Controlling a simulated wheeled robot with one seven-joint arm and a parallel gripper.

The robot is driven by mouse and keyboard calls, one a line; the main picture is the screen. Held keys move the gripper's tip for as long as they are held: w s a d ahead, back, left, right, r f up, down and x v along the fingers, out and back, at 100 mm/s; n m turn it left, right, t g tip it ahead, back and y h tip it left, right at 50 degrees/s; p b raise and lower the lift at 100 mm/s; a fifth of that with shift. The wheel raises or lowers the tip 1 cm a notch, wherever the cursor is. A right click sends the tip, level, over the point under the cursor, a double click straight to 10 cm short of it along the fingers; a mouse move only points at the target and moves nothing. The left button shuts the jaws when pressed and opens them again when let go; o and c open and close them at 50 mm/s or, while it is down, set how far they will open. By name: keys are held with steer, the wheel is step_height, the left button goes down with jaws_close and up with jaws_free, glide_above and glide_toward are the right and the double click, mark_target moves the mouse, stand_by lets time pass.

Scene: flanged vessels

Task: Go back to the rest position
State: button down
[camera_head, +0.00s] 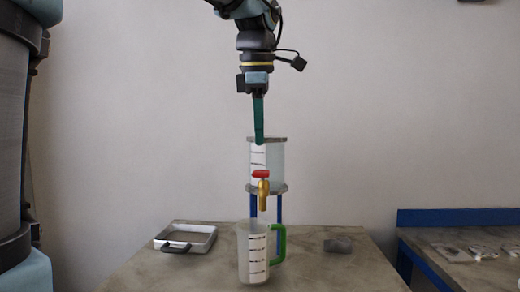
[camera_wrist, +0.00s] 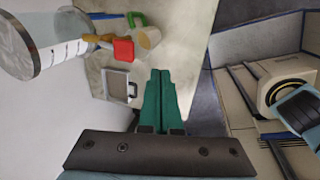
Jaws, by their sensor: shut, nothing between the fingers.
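My gripper (camera_head: 259,141) has green fingers and points straight down. In the head view its tips overlap the upper part of the clear flanged vessel (camera_head: 273,170); the depth between them is hard to tell. In the wrist view the fingers (camera_wrist: 159,75) are closed together with nothing between them. The vessel also shows at the upper left there (camera_wrist: 35,45), apart from the fingers. It stands on blue legs and has a brass tap with a red handle (camera_head: 261,174). A clear measuring jug (camera_head: 252,255) with a green handle stands on the table below the tap.
A metal tray (camera_head: 186,238) with a black handle lies on the table (camera_head: 330,272) at the left. A small grey block (camera_head: 338,245) lies at the right. A blue-edged bench (camera_head: 460,217) with flat parts stands at the far right. The wall behind is bare.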

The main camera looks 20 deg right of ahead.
steer(key=shift+s+r, duration=0.1)
steer(key=shift+r, duration=0.1)
stand_by(0.3)
steer(key=w+a+f+m, duration=0.2)
steer(key=a+f+m, duration=0.3)
steer(key=a+f, duration=0.6)
steer(key=w+a+f+m, duration=0.2)
steer(key=a+f+m, duration=0.35)
steer(key=f, duration=0.85)
steer(key=s+a+f+m+g+y, duration=0.1)
steer(key=s+a+f+m, duration=0.2)
steer(key=a+f, duration=0.6)
steer(key=s, duration=0.2)
steer(key=shift+s+a+m, duration=0.35)
steer(key=shift+a, duration=0.05)
